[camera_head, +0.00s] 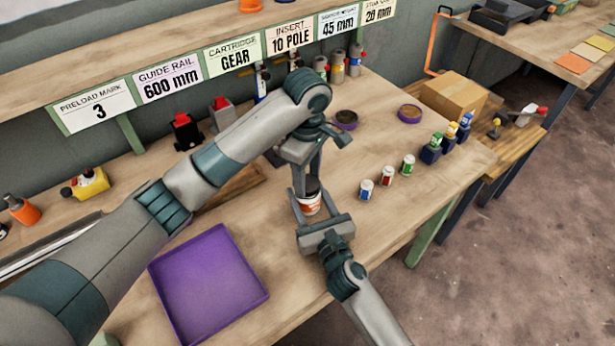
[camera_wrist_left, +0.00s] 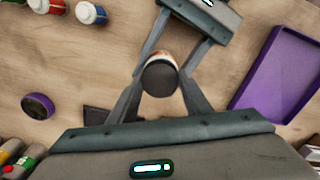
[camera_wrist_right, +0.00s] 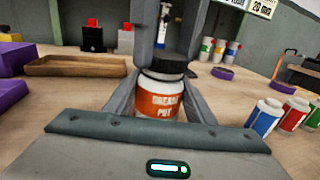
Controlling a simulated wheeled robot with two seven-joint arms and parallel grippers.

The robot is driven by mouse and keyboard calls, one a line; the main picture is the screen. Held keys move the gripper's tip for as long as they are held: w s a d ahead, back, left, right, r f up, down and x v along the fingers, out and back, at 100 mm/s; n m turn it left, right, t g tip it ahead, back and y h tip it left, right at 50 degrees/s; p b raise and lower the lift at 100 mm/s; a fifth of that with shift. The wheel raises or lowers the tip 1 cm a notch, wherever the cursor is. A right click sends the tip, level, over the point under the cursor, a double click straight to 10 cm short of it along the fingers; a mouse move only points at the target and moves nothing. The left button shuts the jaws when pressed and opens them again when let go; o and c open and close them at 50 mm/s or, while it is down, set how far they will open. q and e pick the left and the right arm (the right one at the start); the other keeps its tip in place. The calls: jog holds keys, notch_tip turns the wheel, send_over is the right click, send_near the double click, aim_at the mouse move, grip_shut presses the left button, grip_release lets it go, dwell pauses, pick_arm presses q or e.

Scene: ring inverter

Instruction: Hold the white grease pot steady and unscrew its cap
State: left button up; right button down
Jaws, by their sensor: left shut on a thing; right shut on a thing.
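The white grease pot (camera_head: 309,203) has an orange label and stands upright on the bench. It shows closely in the right wrist view (camera_wrist_right: 157,97). Its dark cap (camera_wrist_left: 160,77) is on top, seen from above in the left wrist view. My left gripper (camera_head: 307,185) comes down from above and is shut on the cap. My right gripper (camera_head: 310,208) reaches in low from the front and is shut on the pot's body, with a finger on each side. The left fingers hide part of the cap in the head view.
A purple tray (camera_head: 208,284) lies left of the pot. Three small cans, blue (camera_head: 366,190), red (camera_head: 387,176) and green (camera_head: 408,166), stand to the right. Round purple-rimmed dishes (camera_head: 410,113) and a cardboard box (camera_head: 454,100) are farther back.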

aim_at(307, 183)
pick_arm(q)
jog(key=shift+r, duration=0.25)
jog(key=shift+r, duration=0.6)
jog(key=shift+r, duration=0.25)
dwell(0.4)
jog(key=shift+r, duration=2)
pick_arm(e)
jog(key=c, duration=0.7)
grip_release()
jog(key=shift+c, duration=0.2)
